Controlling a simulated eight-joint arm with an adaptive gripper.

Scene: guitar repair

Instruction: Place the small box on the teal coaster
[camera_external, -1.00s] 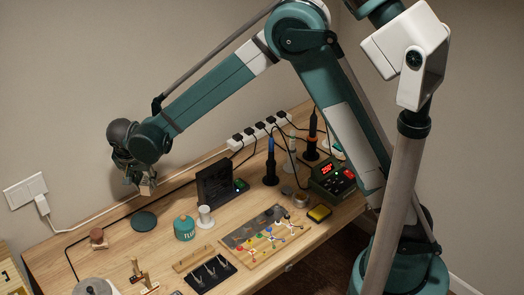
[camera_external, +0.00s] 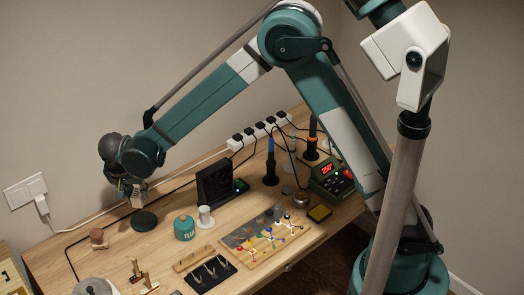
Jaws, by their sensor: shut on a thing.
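My gripper (camera_external: 135,190) is at the far left end of my arm, pointing down over the back left of the workbench. It is shut on the small box (camera_external: 137,201), a little light tan block. The box is directly above or touching the back of the teal coaster (camera_external: 144,221); I cannot tell whether they touch. The coaster is a dark round disc lying flat on the wooden bench, with its back edge partly hidden by the box.
A teal tin (camera_external: 184,228) and a white spool (camera_external: 205,217) stand right of the coaster. A small brown block (camera_external: 98,238) lies to its left. A black box-shaped unit (camera_external: 215,182) stands behind the tin. A cable runs along the bench's back.

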